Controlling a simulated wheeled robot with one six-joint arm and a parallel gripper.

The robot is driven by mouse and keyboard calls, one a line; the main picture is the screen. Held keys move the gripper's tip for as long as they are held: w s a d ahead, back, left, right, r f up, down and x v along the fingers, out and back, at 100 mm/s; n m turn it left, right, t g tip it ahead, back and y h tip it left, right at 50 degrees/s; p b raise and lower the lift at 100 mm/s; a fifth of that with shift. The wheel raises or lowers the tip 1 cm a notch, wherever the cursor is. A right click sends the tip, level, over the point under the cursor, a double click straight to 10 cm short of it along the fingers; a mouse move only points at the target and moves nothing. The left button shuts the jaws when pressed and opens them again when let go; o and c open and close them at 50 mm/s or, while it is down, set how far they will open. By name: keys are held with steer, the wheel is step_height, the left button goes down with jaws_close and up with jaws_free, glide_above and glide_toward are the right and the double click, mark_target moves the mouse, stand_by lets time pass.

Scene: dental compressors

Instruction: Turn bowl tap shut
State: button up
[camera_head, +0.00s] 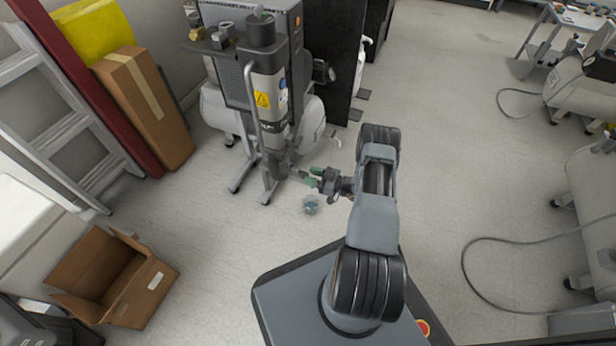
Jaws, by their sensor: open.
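The compressor unit (268,85), with its grey column and yellow warning label, stands on the floor at upper middle. My gripper (313,177) reaches in from the right, just right of the column's foot. Its two green-tipped fingers are apart. The bowl tap is too small to make out clearly; a small pale part (299,173) lies close to the left of the fingertips. I cannot tell whether the fingers touch it, or how the tap is turned. A small clear cup (310,205) with bluish content stands on the floor just below my gripper.
An open cardboard box (118,283) is at lower left. A ladder (50,125), a tall carton (147,105) and a yellow bag (92,30) stand at the left. A cable (478,275) lies on the floor at right.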

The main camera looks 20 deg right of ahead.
steer(key=shift+x, duration=1.05)
jaws_close()
